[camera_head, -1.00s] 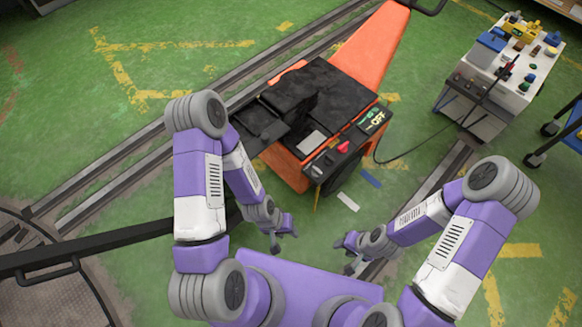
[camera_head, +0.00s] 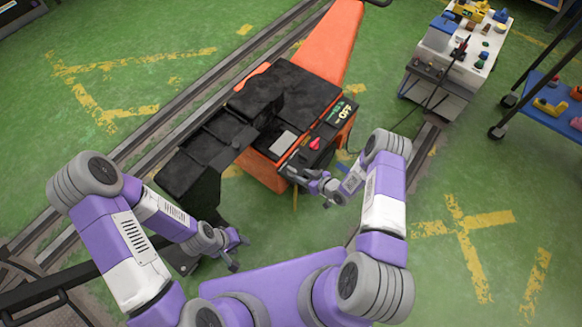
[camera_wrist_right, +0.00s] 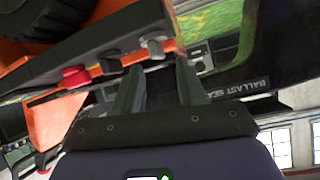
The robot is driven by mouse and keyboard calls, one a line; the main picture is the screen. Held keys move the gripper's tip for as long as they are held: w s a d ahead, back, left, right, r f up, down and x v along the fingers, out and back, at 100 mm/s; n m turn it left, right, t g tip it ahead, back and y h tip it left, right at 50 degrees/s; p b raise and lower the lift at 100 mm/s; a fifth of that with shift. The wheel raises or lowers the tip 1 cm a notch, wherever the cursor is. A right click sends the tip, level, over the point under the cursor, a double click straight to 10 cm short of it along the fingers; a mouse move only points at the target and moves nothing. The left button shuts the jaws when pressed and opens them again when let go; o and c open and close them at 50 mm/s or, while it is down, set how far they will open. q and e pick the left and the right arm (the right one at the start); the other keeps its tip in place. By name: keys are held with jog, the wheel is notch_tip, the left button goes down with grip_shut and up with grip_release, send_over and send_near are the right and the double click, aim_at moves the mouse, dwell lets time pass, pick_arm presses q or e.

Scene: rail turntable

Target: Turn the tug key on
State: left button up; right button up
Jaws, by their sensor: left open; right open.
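The orange and black tug (camera_head: 338,40) stands ahead, its control panel facing me. The panel has a display (camera_head: 345,112) reading OFF and a red knob (camera_head: 314,143). In the right wrist view I see the red knob (camera_wrist_right: 75,77) and two small grey knobs, one left (camera_wrist_right: 110,65) and one nearer the middle (camera_wrist_right: 155,48). I cannot tell for sure which is the key. My right gripper (camera_head: 296,175) is open at the panel's near edge; its fingers (camera_wrist_right: 158,72) straddle the middle grey knob's line, contact unclear. My left gripper (camera_head: 242,248) is open and empty, low and apart from the tug.
Black parts (camera_head: 200,150) extend left of the tug over the rails (camera_head: 150,150). A white cart (camera_head: 455,60) with a cable stands at back right, and a blue shelf cart (camera_head: 550,100) at the right edge. Green floor on the right is clear.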

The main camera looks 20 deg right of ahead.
aim_at(292, 169)
jog(key=w+a+f+n, duration=0.1)
jog(key=w, duration=0.1)
jog(key=w+a+f+y+b, duration=0.1)
jog(key=w, duration=0.1)
jog(key=w+a+f+n+t+y+b, duration=0.1)
jog(key=w, duration=0.1)
jog(key=shift+a+f+n, duration=0.1)
jog(key=shift+a+n, duration=0.05)
jog(key=shift+n, duration=0.15)
grip_shut()
